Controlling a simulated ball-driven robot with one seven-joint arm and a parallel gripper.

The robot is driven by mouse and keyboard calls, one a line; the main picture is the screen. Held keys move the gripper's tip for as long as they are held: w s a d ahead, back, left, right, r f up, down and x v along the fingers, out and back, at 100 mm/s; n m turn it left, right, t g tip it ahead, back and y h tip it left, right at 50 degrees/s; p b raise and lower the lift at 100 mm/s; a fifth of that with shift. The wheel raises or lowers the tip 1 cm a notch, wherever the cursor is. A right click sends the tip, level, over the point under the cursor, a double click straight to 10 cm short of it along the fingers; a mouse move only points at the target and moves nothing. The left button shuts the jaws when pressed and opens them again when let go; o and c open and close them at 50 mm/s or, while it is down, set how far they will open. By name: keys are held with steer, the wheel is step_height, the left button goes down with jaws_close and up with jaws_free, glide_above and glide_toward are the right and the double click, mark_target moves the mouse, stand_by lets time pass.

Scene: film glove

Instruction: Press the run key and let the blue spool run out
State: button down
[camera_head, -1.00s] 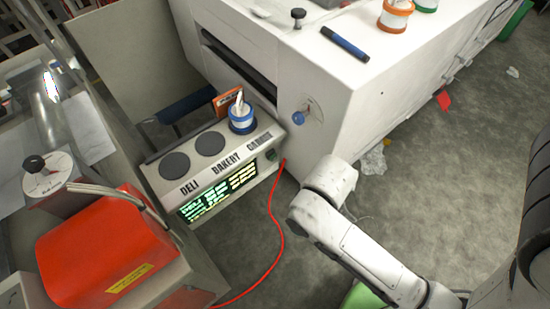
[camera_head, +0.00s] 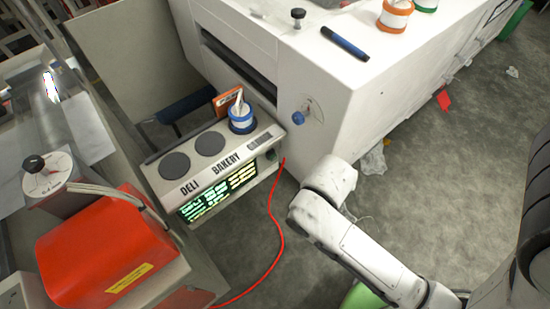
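The blue spool (camera_head: 242,119), a white roll with blue edges, stands upright on the right end of a pale unit (camera_head: 213,143). Beside it on that unit are two empty dark round discs, and the labels DELI, BAKERY and a third word, hard to read. A lit panel (camera_head: 218,194) with green and yellow blocks is on the unit's front, with a dark round knob (camera_head: 271,155) to its right. I cannot tell which part is the run key. My white arm comes in from the lower right and ends near the picture's middle; my gripper is not visible.
A big white machine (camera_head: 322,100) with a dark slot stands behind. A marker (camera_head: 345,43) and an orange-edged roll (camera_head: 395,14) are on its top. A red cable (camera_head: 277,235) runs over the floor. A red housing (camera_head: 105,245) is at left.

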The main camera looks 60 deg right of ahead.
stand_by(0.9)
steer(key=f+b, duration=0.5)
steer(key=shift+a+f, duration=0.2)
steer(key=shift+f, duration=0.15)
